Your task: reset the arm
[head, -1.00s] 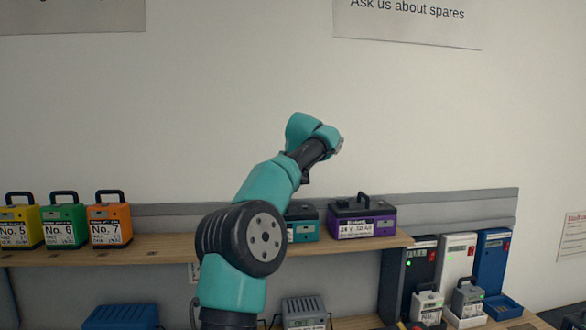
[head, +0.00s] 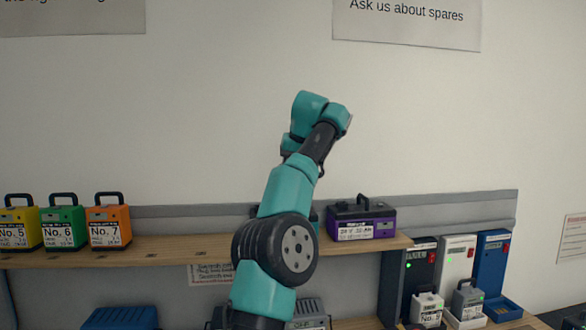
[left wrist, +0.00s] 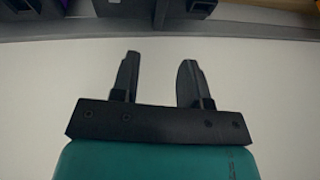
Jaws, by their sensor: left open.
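One of my teal arms stands raised in the middle of the head view, its wrist (head: 320,115) up in front of the bare wall. Its fingers are hidden behind the wrist there. In the left wrist view my left gripper (left wrist: 160,60) shows two dark fingers, apart, with nothing between them. Pale wall lies behind the fingers, and a shelf edge with dark shapes runs along the top. My right gripper is not in view.
The wooden shelf (head: 160,248) carries yellow (head: 20,228), green (head: 63,228) and orange (head: 109,226) packs at left and a purple pack (head: 362,220) at right. Charger units (head: 457,258) stand lower right.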

